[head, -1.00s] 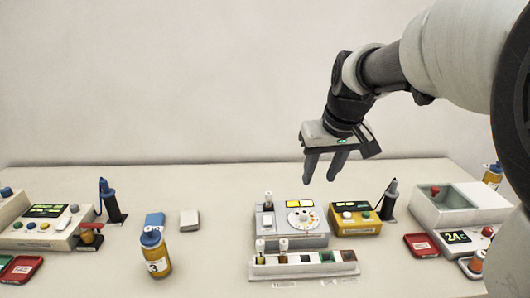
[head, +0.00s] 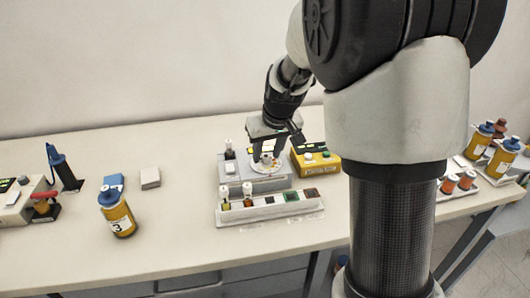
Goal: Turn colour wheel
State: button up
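The colour wheel (head: 267,169) is a pale disc on top of a grey device (head: 236,178) in the middle of the table. My gripper (head: 266,156) points down over the wheel, with its fingers at or just above the knob in the wheel's centre. The fingers are apart, one on each side of the knob. I cannot tell whether they touch it. My gripper hides the back part of the wheel and the device's display.
A white rack (head: 231,215) with vials and coloured squares stands in front of the device. A yellow device (head: 322,165) is close on the right. A bottle marked 3 (head: 118,215) stands at left. My arm hides the table's right part.

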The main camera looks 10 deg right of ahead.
jog(key=shift+w+f, duration=0.1)
jog(key=shift+f, duration=0.15)
grip_shut()
jog(key=shift+a+r+m+p, duration=0.1)
jog(key=shift+r+m+p, duration=0.05)
jog(key=shift+m+p, duration=0.2)
jog(key=m+h+p, duration=0.1)
jog(key=m+p, duration=0.1)
jog(key=p, duration=0.1)
jog(key=shift+a+r, duration=0.1)
jog(key=shift+a+f+m+h+p, duration=0.15)
jog(key=shift+m+h+p, duration=0.65)
jog(key=shift+m+p, duration=1)
jog(key=shift+m+b, duration=0.35)
jog(key=shift+m, duration=0.1)
